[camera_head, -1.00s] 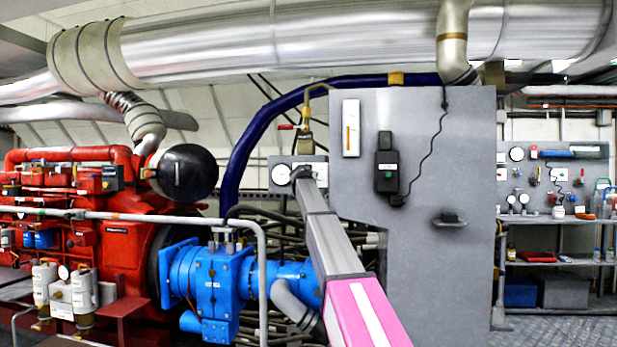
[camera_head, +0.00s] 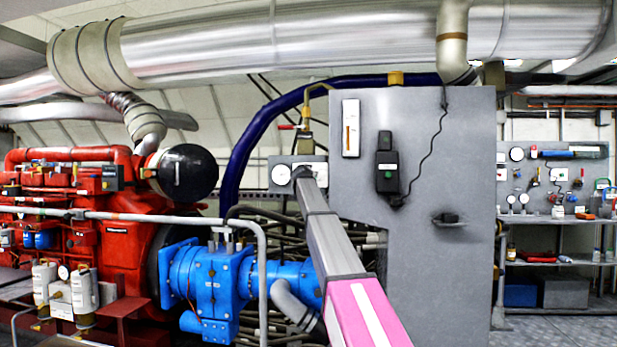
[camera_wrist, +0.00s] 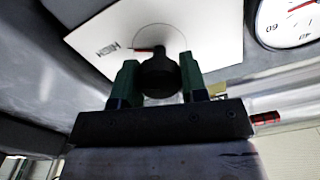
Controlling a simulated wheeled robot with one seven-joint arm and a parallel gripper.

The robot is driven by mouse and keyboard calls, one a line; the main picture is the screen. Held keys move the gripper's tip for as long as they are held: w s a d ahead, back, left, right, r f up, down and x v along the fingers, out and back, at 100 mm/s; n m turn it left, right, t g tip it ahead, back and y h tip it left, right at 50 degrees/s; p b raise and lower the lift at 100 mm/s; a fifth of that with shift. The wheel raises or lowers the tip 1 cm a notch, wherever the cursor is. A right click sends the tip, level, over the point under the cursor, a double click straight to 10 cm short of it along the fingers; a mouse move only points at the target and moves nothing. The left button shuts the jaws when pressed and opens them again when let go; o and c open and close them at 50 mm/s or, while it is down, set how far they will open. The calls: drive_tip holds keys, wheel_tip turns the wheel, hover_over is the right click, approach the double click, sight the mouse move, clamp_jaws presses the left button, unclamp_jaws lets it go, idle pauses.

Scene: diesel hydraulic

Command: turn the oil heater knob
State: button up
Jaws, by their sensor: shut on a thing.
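The oil heater knob (camera_wrist: 158,79) is a round black knob on a white panel plate (camera_wrist: 205,28) with a printed dial circle, a short red mark and the word HIGH. My gripper (camera_wrist: 159,63) has its green fingers on both sides of the knob and is shut on it. In the head view my arm reaches to the small grey panel (camera_head: 282,161) left of the tall cabinet. There the arm's end hides the knob, and the fingers cannot be made out.
A round white gauge (camera_wrist: 291,20) sits close to the right of the plate. The tall grey cabinet (camera_head: 420,260) stands right of my arm. A blue pump (camera_head: 212,285), a pipe railing (camera_head: 175,220) and a red engine (camera_head: 125,245) are on the left.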

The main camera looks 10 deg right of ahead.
drive_tip(key=n, duration=0.5)
drive_tip(key=shift+n, duration=0.4)
drive_tip(key=n, duration=0.6)
drive_tip(key=shift+a, duration=0.1)
drive_tip(key=n, duration=0.5)
drive_tip(key=shift+f+n, duration=0.1)
drive_tip(key=shift+n, duration=0.2)
drive_tip(key=n, duration=0.5)
drive_tip(key=shift+n, duration=0.3)
drive_tip(key=shift+f, duration=0.1)
drive_tip(key=o, duration=0.9)
